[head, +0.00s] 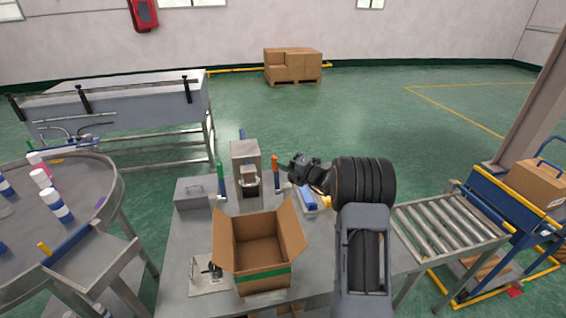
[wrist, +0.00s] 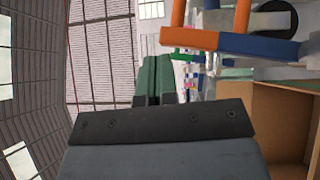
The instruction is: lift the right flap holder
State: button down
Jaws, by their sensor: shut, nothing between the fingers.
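An upright orange-topped blue piece (head: 276,170), which looks like the right flap holder, stands behind the open carton (head: 262,282), right of the crimping machine (head: 245,155). In the wrist view an orange and blue bar (wrist: 245,46) fills the upper right, close to the fingers. My gripper (head: 297,168) is beside the orange-topped piece, to its right in the head view. In the wrist view its green fingers (wrist: 158,78) are together with nothing held. I cannot tell whether they touch the bar. The carton's brown wall (wrist: 275,125) shows at the lower right.
A similar green-topped blue piece (head: 220,175) stands left of the machine, near a grey metal box (head: 194,193). A roller conveyor (head: 450,228) lies to the right. Blue and yellow items lie near my arm.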

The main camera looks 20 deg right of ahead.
jog(key=s+d+r+b, duration=0.1)
jog(key=s+d+b, duration=0.1)
jog(key=s+d, duration=0.4)
jog(key=s, duration=0.4)
jog(key=shift+s+r, duration=0.3)
jog(key=shift+r, duration=0.1)
dwell(0.3)
